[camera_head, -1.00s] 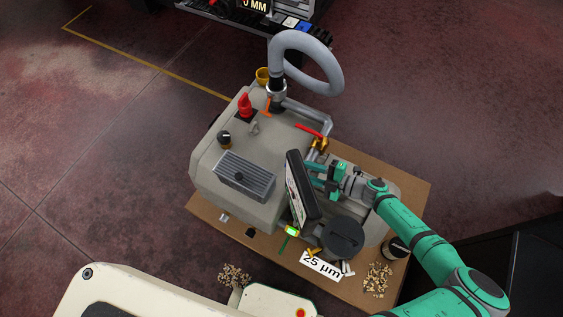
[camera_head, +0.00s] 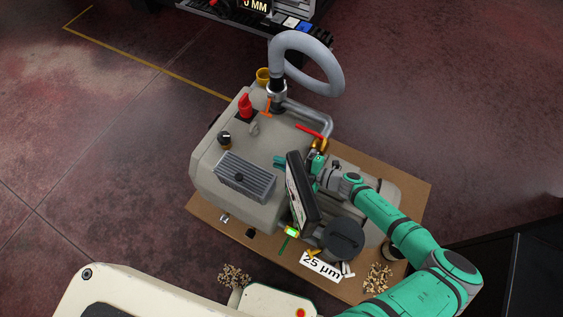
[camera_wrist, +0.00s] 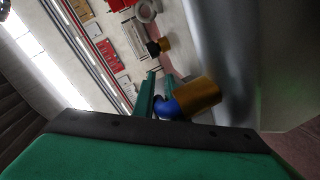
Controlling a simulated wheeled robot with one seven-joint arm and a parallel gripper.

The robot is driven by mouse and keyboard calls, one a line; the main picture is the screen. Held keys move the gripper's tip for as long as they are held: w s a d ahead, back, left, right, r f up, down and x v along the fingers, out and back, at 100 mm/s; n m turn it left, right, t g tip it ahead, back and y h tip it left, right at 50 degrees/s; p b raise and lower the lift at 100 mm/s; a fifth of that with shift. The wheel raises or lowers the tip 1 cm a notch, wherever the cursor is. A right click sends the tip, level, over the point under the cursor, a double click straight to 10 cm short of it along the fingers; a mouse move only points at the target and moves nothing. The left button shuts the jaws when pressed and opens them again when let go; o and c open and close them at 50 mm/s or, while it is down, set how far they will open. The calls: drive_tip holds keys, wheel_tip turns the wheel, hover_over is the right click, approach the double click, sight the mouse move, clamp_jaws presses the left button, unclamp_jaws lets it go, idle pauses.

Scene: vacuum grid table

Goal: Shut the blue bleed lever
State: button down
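The blue bleed lever (camera_wrist: 167,107) shows low in the middle of the wrist view, against a brass valve body (camera_wrist: 198,96). The teal fingers of my gripper (camera_wrist: 158,80) reach up just left of and behind the lever. I cannot tell whether they touch it, or how wide they are apart. In the head view my gripper (camera_head: 280,161) is partly hidden behind the dark display panel (camera_head: 301,190), with teal fingertips showing past its upper left edge. The blue lever is hidden in the head view.
The grey machine housing (camera_head: 207,171) stands on a brown board (camera_head: 404,184). A red lever (camera_head: 309,131) on brass and pipe fittings is just above my wrist. A grey hose (camera_head: 330,70) arches behind. A dark round cap (camera_head: 344,239) sits below my arm.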

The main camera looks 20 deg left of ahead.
drive_tip(key=shift+a+r, duration=0.1)
drive_tip(key=shift+s, duration=0.1)
drive_tip(key=shift+s+d+n+g, duration=0.1)
drive_tip(key=shift+s+n+g, duration=0.6)
drive_tip(key=shift+g, duration=0.4)
drive_tip(key=shift+s+d+n+g, duration=0.1)
drive_tip(key=shift+s+n+g, duration=0.35)
drive_tip(key=shift+n+g, duration=0.55)
drive_tip(key=c, duration=1.8)
unclamp_jaws()
drive_tip(key=shift+w, duration=0.1)
drive_tip(key=shift+d, duration=0.1)
drive_tip(key=v, duration=1)
drive_tip(key=shift+d, duration=0.3)
